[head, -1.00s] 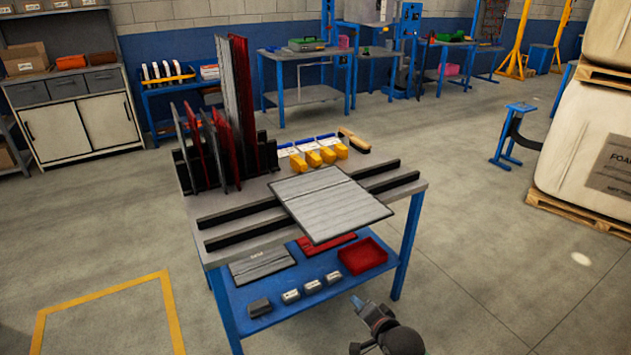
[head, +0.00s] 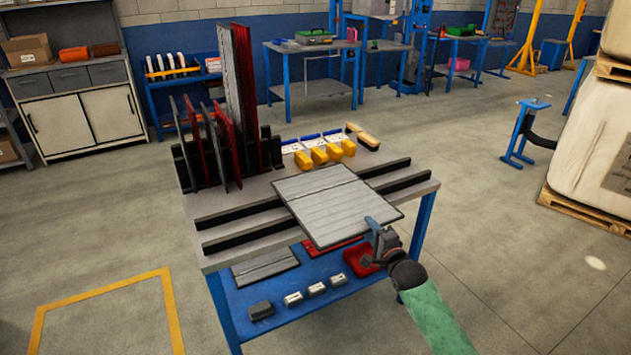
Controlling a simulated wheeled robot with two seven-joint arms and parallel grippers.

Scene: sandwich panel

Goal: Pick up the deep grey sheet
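A grey ribbed sheet (head: 330,205) lies flat across two black rails on the workbench (head: 222,256), its front edge reaching past the bench front. Other sheets, grey (head: 182,130) and red (head: 242,80), stand upright in a black rack at the back left of the bench. My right gripper (head: 373,226) is at the right front corner of the flat sheet, close to its edge; I cannot tell if it touches it. The gap between its fingers is not clear. My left gripper is not in view.
Yellow bins (head: 320,156) and a brush (head: 365,137) are behind the rails. The blue lower shelf (head: 275,305) holds a grey sheet (head: 265,265), a red tray (head: 357,262) and several small blocks.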

